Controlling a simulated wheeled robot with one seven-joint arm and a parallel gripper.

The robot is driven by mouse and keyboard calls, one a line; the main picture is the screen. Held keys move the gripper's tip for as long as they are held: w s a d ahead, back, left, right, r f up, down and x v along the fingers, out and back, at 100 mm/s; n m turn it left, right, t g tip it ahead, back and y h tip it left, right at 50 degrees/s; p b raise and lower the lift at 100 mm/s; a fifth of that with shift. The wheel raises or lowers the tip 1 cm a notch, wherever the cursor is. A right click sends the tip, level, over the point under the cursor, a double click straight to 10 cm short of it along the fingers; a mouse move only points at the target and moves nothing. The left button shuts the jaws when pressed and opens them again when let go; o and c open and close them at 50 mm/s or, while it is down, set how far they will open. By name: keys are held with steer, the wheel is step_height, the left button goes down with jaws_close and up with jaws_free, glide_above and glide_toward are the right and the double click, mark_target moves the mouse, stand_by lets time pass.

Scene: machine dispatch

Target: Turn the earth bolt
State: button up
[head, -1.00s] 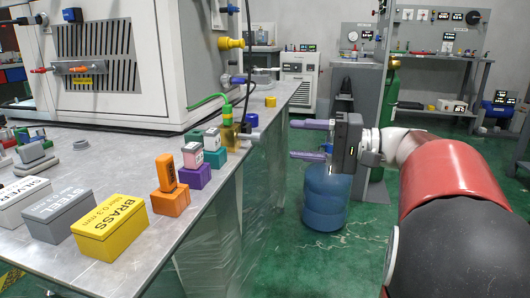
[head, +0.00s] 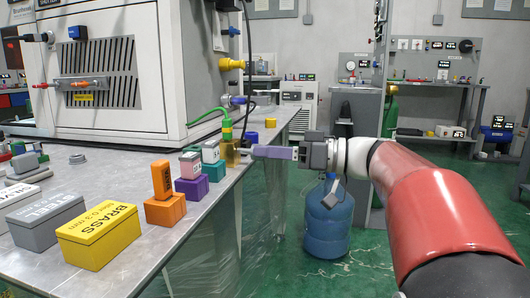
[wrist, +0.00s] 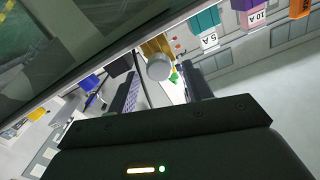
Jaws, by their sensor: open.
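The earth bolt is a grey round-headed bolt (wrist: 159,68) set in a brass block (head: 228,152) at the table's right edge, where a green cable runs down to the block. In the head view the bolt is mostly hidden by the fingertips. My gripper (head: 256,152) is open, reaching left at the bolt's height, its fingers overlapping in this view. In the wrist view the bolt head lies between and just ahead of the two fingertips (wrist: 160,74), with a gap on both sides. I cannot tell whether the tips reach past the head.
Coloured blocks, among them an orange one (head: 164,208), and a yellow brass box (head: 100,236) line the table edge. A black cable hangs close behind the bolt. A blue water bottle (head: 328,220) stands on the floor below my gripper.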

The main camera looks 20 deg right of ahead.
steer(key=shift+x, duration=0.85)
steer(key=c, duration=1)
steer(key=shift+d+m, duration=0.1)
steer(key=shift+m, duration=0.3)
